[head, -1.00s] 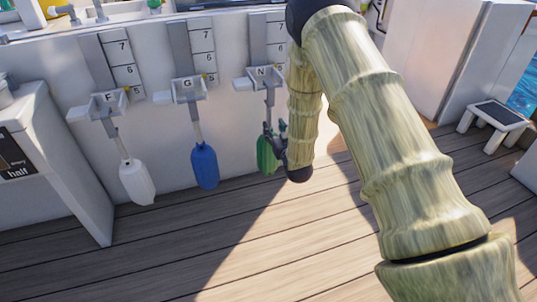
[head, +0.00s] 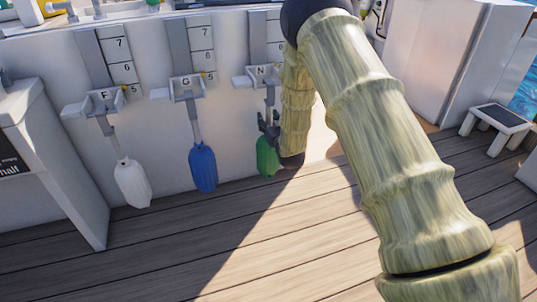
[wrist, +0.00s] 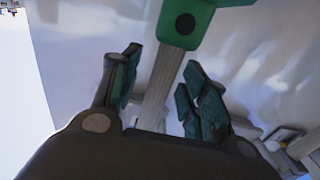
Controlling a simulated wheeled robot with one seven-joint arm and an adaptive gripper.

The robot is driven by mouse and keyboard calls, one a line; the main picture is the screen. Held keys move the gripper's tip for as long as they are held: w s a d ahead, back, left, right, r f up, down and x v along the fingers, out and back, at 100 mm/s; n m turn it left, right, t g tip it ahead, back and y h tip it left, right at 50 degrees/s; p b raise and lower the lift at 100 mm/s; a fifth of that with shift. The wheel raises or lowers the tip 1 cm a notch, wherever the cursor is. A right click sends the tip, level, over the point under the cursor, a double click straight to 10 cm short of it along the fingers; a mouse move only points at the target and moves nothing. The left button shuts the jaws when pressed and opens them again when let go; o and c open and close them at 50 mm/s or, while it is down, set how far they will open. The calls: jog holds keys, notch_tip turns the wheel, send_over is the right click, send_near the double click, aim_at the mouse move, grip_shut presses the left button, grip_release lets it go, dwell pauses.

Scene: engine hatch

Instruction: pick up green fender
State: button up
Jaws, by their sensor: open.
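The green fender (head: 267,157) hangs on a pale strap from the bracket marked N (head: 262,76) on the white wall. Part of it is hidden behind my arm and gripper in the head view. In the wrist view its green end (wrist: 184,22) shows at the top, with the pale strap (wrist: 163,78) running down from it. My gripper (head: 268,127) is at the strap just above the fender. In the wrist view my gripper (wrist: 158,92) is open, with its fingers on either side of the strap and apart from it.
A blue fender (head: 203,168) hangs from bracket G (head: 186,88) and a white fender (head: 132,183) from bracket F (head: 103,102), both to the left. A white cabinet (head: 55,160) stands at the far left and a small stool (head: 497,125) at the right. The plank deck (head: 190,240) is clear.

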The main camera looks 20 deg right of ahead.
grip_shut()
jog(key=shift+r, duration=0.1)
dwell(0.3)
